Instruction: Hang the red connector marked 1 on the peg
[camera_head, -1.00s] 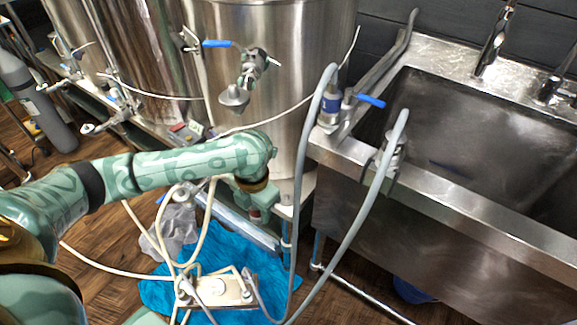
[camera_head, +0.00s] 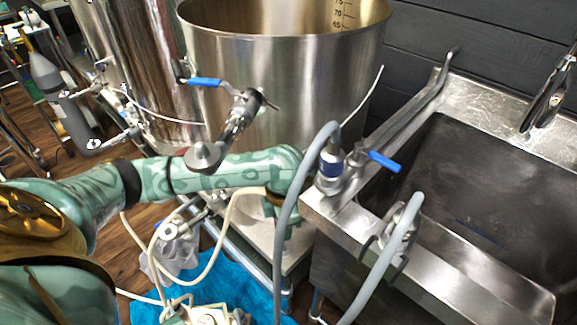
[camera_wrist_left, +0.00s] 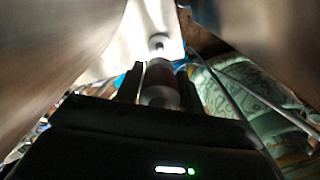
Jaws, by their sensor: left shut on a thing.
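My left arm comes in from the left in the head view, and its wrist is in front of the steel kettle, left of the sink corner. My left gripper's fingertips are hidden there. In the left wrist view, the left gripper (camera_wrist_left: 160,75) is shut on a round connector (camera_wrist_left: 160,84) with a dark reddish band and a pale metal end. I cannot read a number on it. A cream hose (camera_head: 228,205) runs up to my wrist in the head view. I cannot make out a free peg. My right gripper is not in view.
Another grey hose end (camera_head: 398,228) is at the sink's front edge. The kettle (camera_head: 300,75) has a blue-handled valve (camera_head: 238,112). A blue cloth (camera_head: 225,272) lies below.

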